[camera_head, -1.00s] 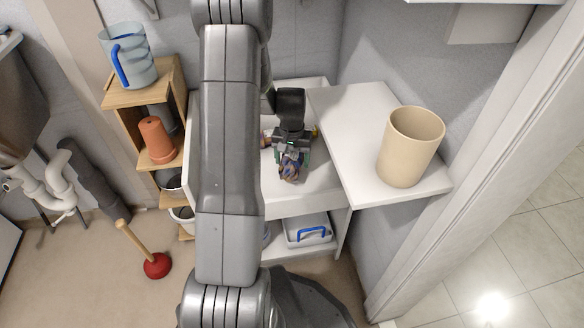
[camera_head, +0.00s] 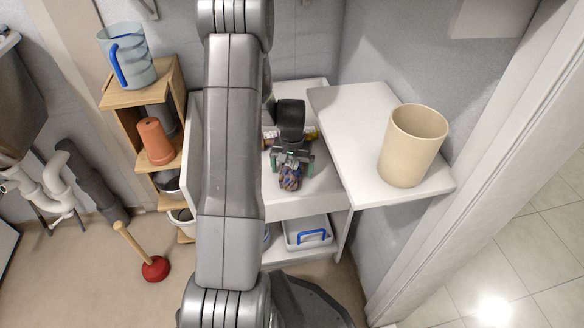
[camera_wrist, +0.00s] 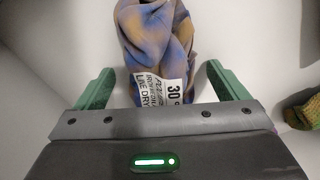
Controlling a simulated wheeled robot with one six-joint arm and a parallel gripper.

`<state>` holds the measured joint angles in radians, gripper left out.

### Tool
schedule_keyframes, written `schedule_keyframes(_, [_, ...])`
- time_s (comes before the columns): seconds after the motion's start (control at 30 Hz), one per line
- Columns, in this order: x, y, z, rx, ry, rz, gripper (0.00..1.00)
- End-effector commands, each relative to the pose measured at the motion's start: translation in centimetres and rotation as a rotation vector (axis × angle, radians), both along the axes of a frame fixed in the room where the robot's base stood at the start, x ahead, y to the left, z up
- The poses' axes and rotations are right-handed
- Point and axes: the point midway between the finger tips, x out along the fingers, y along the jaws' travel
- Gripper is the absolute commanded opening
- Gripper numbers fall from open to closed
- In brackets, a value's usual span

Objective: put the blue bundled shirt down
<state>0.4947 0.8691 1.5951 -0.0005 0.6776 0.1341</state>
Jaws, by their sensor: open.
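The blue bundled shirt (camera_wrist: 158,40), mottled blue and tan with a white care label, lies on the white surface in the wrist view. It also shows small in the head view (camera_head: 290,178), just in front of my gripper (camera_head: 293,168). My gripper is open; its two green fingers stand apart on either side of the shirt's near end in the wrist view (camera_wrist: 162,88). A gap shows between each finger and the cloth. My arm hides part of the white surface at left.
A white shelf unit (camera_head: 320,190) bears the shirt. Other small cloth-like items lie beside the gripper; one patterned piece (camera_wrist: 303,110) shows at right in the wrist view. A beige bin (camera_head: 412,145) stands on the right-hand top. A wooden rack (camera_head: 170,88) stands left.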

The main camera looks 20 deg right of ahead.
Motion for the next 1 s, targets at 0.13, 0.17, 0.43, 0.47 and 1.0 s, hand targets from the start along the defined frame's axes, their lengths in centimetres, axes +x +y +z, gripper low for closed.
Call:
schedule_keyframes(0.13, [0.1, 0.0, 2.0, -0.002, -0.002, 0.0, 0.93])
schedule_keyframes(0.17, [0.1, 0.0, 2.5, -0.002, -0.002, 0.0, 0.93])
schedule_keyframes(0.43, [0.1, 0.0, 8.5, -0.002, -0.005, 0.0, 0.93])
schedule_keyframes(0.47, [0.1, 0.0, 9.1, -0.002, -0.004, 0.0, 0.93])
schedule_keyframes(1.0, [0.0, 0.0, 12.1, 0.0, 0.0, 0.0, 0.93])
